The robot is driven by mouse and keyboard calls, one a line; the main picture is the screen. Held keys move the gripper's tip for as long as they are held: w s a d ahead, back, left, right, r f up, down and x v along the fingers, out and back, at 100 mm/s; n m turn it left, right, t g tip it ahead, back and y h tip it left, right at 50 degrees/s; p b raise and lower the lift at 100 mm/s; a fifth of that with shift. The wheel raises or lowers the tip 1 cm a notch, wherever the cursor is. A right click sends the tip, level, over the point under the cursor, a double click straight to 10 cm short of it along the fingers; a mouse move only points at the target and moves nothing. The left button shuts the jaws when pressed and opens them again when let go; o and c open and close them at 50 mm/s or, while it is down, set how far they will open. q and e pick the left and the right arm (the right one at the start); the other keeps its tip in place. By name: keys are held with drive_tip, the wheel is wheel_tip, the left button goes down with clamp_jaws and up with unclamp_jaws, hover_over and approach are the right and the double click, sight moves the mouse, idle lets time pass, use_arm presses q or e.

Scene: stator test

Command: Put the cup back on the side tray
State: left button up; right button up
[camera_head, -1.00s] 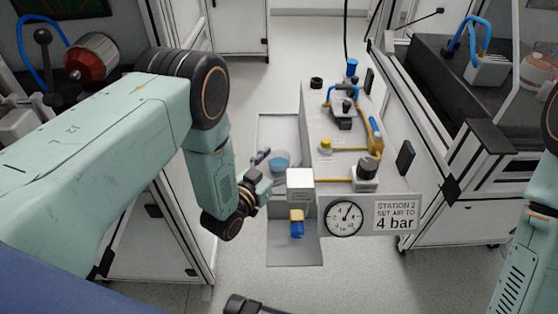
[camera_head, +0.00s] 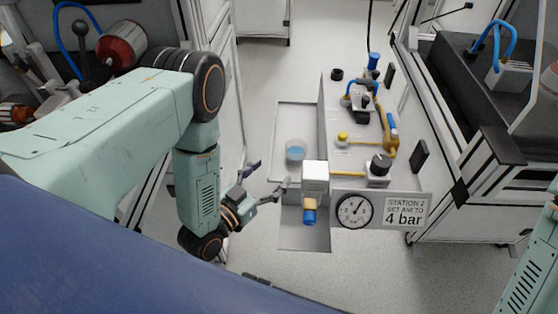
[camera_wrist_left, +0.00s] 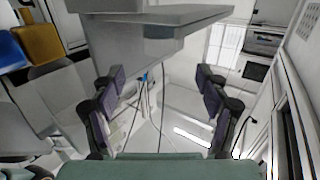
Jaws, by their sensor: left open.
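The cup (camera_head: 296,150) is clear with blue in it and stands upright on the pale side tray (camera_head: 291,115), left of the station box. My left gripper (camera_head: 268,178) is open and empty. It is apart from the cup, on its near left side, with one fingertip close to the tray's near edge. In the left wrist view, the open fingers (camera_wrist_left: 160,85) have nothing between them, and a grey slab shows above them; I cannot clearly make out the cup there. My right gripper is out of view; only part of the right arm shows at the right edge.
The station box (camera_head: 345,140) has a black knob (camera_head: 381,164), yellow pipes, a gauge (camera_head: 354,210) and a "4 bar" sign (camera_head: 404,213). A white block (camera_head: 315,177) with a yellow and blue part (camera_head: 310,211) juts out near my left gripper. Floor in front is clear.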

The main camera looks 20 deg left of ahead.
use_arm(q)
drive_tip(key=shift+s+a, duration=0.15)
drive_tip(key=shift+s, duration=0.15)
drive_tip(key=s+a+f+n+g+y, duration=0.2)
drive_tip(key=s+f+g+y, duration=0.2)
drive_tip(key=s+f+g, duration=0.65)
drive_tip(key=s+a+r+n+g, duration=0.1)
drive_tip(key=s+g, duration=0.2)
drive_tip(key=s, duration=0.5)
drive_tip(key=s+r+n+g+y, duration=0.1)
drive_tip(key=s+r+g, duration=0.1)
drive_tip(key=s, duration=0.7)
drive_tip(key=shift+s+a+r+g, duration=0.3)
drive_tip(key=shift+a+g, duration=0.1)
drive_tip(key=shift+g, duration=0.15)
